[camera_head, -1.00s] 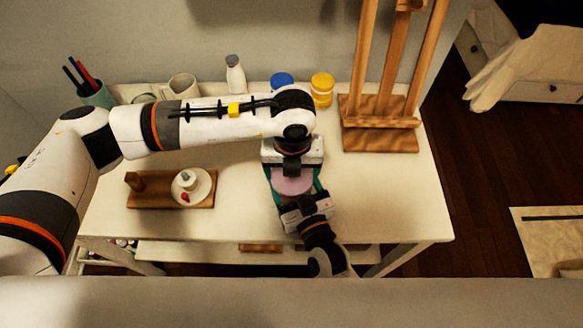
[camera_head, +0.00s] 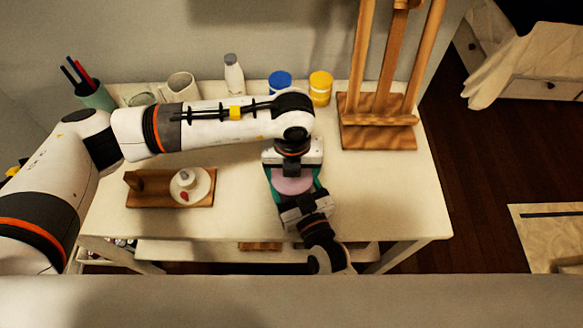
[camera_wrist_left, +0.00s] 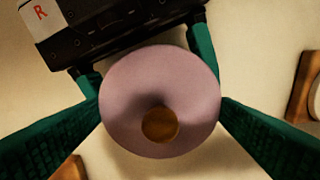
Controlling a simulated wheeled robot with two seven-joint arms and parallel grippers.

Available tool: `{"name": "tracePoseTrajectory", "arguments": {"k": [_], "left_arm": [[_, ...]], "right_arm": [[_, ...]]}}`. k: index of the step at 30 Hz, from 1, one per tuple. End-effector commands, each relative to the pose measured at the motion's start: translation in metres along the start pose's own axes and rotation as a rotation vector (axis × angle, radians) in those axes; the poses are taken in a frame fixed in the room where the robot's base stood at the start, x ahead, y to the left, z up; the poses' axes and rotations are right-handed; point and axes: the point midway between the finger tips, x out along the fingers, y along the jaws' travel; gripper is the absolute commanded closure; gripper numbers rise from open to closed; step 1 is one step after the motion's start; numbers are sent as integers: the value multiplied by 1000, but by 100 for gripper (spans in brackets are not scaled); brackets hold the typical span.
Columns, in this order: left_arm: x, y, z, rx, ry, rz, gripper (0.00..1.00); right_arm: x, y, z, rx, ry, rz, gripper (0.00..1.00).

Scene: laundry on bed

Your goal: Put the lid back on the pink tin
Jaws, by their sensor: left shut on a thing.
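The round pink lid (camera_head: 292,184) with a brown knob shows between the two grippers near the table's front edge. It fills the middle of the left wrist view (camera_wrist_left: 185,85), knob facing the camera. My left gripper (camera_head: 291,181) reaches down from above, its green fingers shut on the lid's opposite sides. My right gripper (camera_head: 294,189), marked R in the left wrist view, comes from the front, its fingers on both sides below the lid. The pink tin's body is hidden, so I cannot tell whether the lid is seated or whether the right fingers grip the tin.
A white bottle (camera_head: 233,74), a blue-lidded jar (camera_head: 280,82) and a yellow jar (camera_head: 320,88) stand at the back. A wooden easel (camera_head: 378,133) stands at back right. The right front table top is clear.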

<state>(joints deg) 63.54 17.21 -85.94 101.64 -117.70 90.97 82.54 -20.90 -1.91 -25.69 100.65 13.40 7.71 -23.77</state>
Motion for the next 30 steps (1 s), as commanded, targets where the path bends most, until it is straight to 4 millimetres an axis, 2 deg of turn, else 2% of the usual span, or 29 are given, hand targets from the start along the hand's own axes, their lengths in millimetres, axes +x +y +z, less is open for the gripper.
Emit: {"name": "tracePoseTrajectory", "arguments": {"k": [1,8,9,30], "left_arm": [[6,-2,0,-6,-1,-5,39],[7,-2,0,-8,-2,-6,39],[7,-2,0,-8,-2,-7,11],[4,-2,0,-10,-2,-7,10]], "right_arm": [[1,3,6,-1,-16,3,66],[1,4,7,-2,-20,4,66],[1,4,7,-2,-20,3,66],[2,4,8,-8,-23,3,66]]}}
